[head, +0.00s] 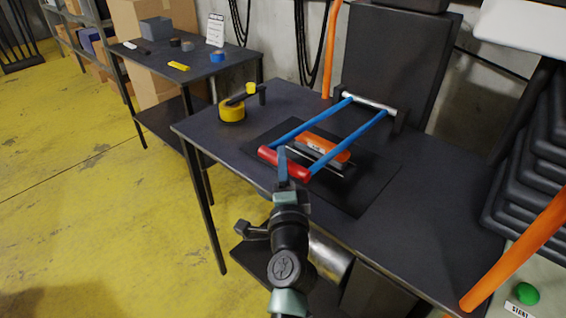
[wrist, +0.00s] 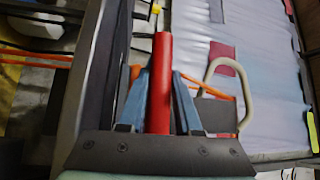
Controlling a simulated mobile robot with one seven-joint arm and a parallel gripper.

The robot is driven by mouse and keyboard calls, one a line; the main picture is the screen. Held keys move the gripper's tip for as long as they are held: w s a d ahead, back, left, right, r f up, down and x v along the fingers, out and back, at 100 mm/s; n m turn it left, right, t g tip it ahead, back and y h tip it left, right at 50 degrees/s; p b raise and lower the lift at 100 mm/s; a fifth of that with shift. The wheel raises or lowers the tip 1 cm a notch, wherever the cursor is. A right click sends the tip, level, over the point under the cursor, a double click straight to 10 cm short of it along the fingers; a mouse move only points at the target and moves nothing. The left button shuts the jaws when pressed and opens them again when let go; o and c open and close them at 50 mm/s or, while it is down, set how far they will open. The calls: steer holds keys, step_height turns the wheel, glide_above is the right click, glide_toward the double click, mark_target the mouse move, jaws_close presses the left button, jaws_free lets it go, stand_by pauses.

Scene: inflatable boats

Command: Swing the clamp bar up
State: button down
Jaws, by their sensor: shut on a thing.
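The clamp bar has a red handle (head: 288,165), two blue side arms (head: 349,140) and a silver pivot rod (head: 368,103) at the back of the table. The bar reaches forward from the pivot at a low slant over a dark mat (head: 352,195). An orange and grey piece (head: 328,148) sits between and below the arms. My gripper (head: 283,160) is shut on the red handle near its middle. In the wrist view the handle (wrist: 161,70) lies between my two blue fingers. I cannot tell the exact gap between handle and table.
A yellow tape roll (head: 232,110) with a dark-handled tool stands on the table's left. A dark upright panel (head: 396,60) rises behind the pivot. Orange posts (head: 520,255) stand at the right and back. Black stacked shapes (head: 540,165) crowd the right. A side table (head: 190,68) stands back left.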

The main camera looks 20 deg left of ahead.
steer(key=shift+r, duration=0.1)
stand_by(0.7)
steer(key=r+p, duration=0.1)
steer(key=p, duration=0.2)
steer(key=shift+r, duration=0.4)
steer(key=w+d+r+m+g+p, duration=0.1)
steer(key=w+r+p, duration=0.1)
steer(key=r+p, duration=0.5)
steer(key=w+d+r+m+g+h+p, duration=0.1)
steer(key=w+r+p, duration=0.2)
steer(key=r+p, duration=0.4)
steer(key=w+d+r+m+g+p, duration=0.1)
steer(key=r+p, duration=0.6)
steer(key=p, duration=1.1)
steer(key=shift+w+r+m+g, duration=0.2)
steer(key=shift+w+m+g, duration=0.4)
steer(key=shift+w, duration=0.55)
steer(key=shift+w+r, duration=0.1)
steer(key=shift+r, duration=0.1)
steer(key=c, duration=0.7)
jaws_free()
steer(key=shift+d, duration=0.1)
steer(key=shift+o, duration=0.5)
steer(key=shift+f, duration=0.15)
steer(key=shift+f, duration=0.1)
